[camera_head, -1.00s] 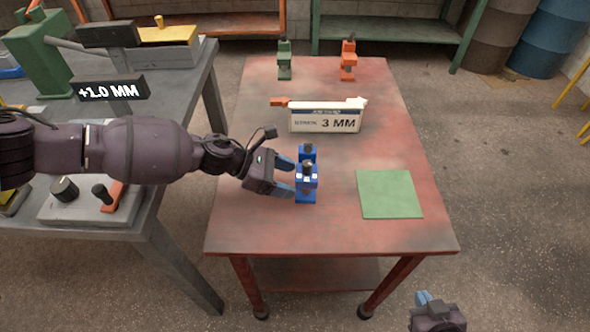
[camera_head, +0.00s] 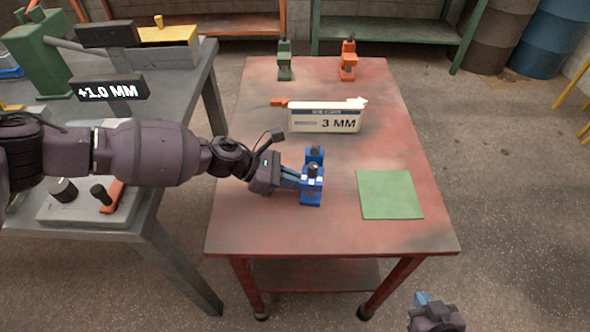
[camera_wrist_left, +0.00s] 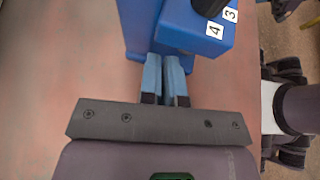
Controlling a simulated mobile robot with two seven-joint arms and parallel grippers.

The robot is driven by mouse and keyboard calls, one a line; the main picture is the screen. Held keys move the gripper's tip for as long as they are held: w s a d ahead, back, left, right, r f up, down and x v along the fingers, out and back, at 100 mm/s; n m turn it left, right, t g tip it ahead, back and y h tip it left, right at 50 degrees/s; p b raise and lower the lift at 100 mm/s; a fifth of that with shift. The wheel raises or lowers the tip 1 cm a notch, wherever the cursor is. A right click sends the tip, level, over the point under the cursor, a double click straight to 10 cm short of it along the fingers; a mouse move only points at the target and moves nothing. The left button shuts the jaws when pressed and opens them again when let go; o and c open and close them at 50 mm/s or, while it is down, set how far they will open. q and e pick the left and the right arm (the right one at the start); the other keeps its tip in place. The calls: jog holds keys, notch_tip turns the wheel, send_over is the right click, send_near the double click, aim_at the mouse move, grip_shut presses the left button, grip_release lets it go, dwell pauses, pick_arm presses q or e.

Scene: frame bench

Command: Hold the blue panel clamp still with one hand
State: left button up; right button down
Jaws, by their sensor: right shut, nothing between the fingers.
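The blue panel clamp (camera_head: 311,186) stands upright on the red table, left of the green mat. In the left wrist view the clamp (camera_wrist_left: 180,25) fills the top middle, with white labels "4" and "3" beside a black knob. My left gripper (camera_head: 291,179) reaches it from the left, its fingers close together at the clamp's near side. My right gripper (camera_head: 423,300) is shut and empty, low beyond the table's front right corner.
A green mat (camera_head: 389,194) lies right of the clamp. A white "3 MM" sign (camera_head: 326,118) stands behind it. A green clamp (camera_head: 285,62) and an orange clamp (camera_head: 348,62) stand at the table's back. A grey bench (camera_head: 185,110) with a "+1.0 MM" display is at left.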

pick_arm(q)
jog(key=o, duration=1.6)
